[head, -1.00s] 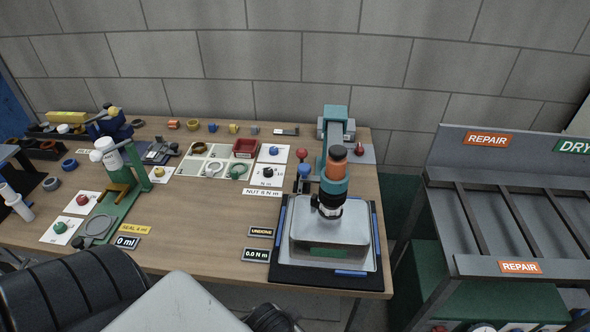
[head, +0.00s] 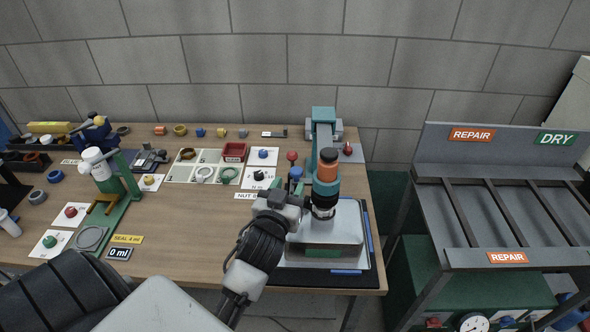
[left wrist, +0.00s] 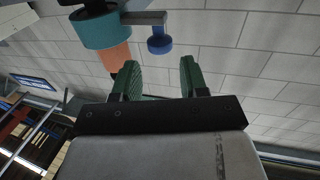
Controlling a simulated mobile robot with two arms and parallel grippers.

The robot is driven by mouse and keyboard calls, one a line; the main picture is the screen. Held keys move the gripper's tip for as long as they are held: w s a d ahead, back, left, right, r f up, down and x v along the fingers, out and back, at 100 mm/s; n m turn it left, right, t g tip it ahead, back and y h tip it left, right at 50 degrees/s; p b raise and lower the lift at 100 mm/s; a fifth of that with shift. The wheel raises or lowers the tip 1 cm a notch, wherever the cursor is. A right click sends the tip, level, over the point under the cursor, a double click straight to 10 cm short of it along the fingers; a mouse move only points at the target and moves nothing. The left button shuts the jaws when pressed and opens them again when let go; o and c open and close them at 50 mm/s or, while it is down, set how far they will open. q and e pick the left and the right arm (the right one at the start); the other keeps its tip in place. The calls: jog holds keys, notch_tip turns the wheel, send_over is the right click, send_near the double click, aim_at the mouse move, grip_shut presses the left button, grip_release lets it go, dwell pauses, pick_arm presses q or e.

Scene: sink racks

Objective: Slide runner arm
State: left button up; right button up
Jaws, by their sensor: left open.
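The runner arm is a teal post and arm (head: 322,130) at the bench's right end. It carries an orange and black tool (head: 327,168) over a boxy grey housing (head: 325,236). A blue knob (head: 296,172) stands just left of the tool; in the left wrist view the blue knob (left wrist: 160,42) sits on a short grey bar from the teal body (left wrist: 100,28). My left gripper (head: 291,190) is beside the tool, close to the blue knob. Its green fingers (left wrist: 155,80) are open and empty, with the knob beyond the gap. My right gripper is not in view.
A red knob (head: 292,155) stands behind the blue one. Left on the bench are a green seal press (head: 120,205), a parts tray (head: 205,158) and a red bin (head: 234,150). A repair rack (head: 470,215) stands to the right. A block wall closes the back.

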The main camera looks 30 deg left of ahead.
aim_at(294, 175)
pick_arm(q)
jog(key=p+x, duration=0.1)
jog(key=x, duration=0.4)
jog(key=shift+w, duration=0.1)
grip_shut()
jog(key=w+a+b, duration=0.3)
jog(key=w+a, duration=0.4)
jog(key=w, duration=0.5)
jog(key=shift+a, duration=0.25)
